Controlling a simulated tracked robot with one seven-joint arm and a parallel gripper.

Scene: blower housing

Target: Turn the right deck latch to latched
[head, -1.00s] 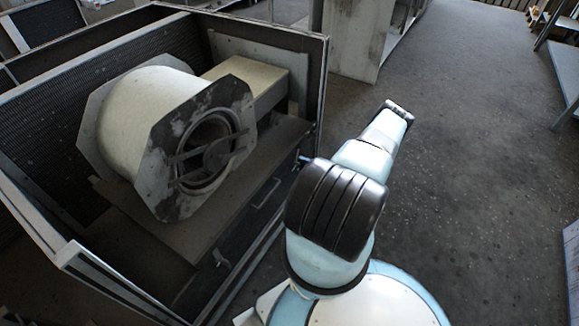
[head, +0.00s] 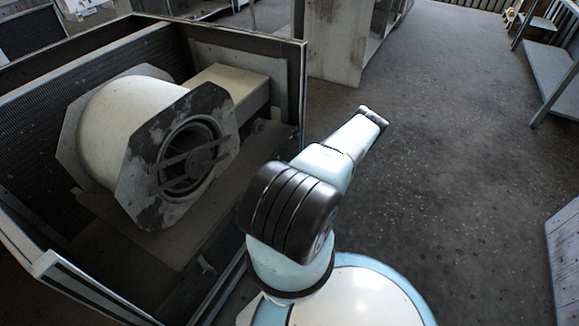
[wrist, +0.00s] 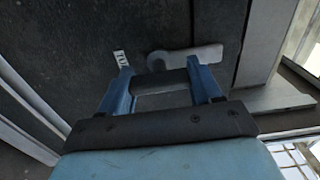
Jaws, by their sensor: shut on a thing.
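The right deck latch (wrist: 195,56) shows in the wrist view as a pale grey lever on a dark panel. It lies nearly level, its right end slightly higher. The exact contact is hard to see. In the head view my arm hides the gripper and this latch. The blower (head: 128,125), a cream drum with worn octagonal end plates, sits on the deck inside the housing (head: 303,85).
A small white label (wrist: 121,60) is left of the latch in the wrist view. A pale frame post (wrist: 265,45) stands to its right. A small light fitting (head: 207,265) shows on the deck's front edge. The floor (head: 440,150) to the right is clear.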

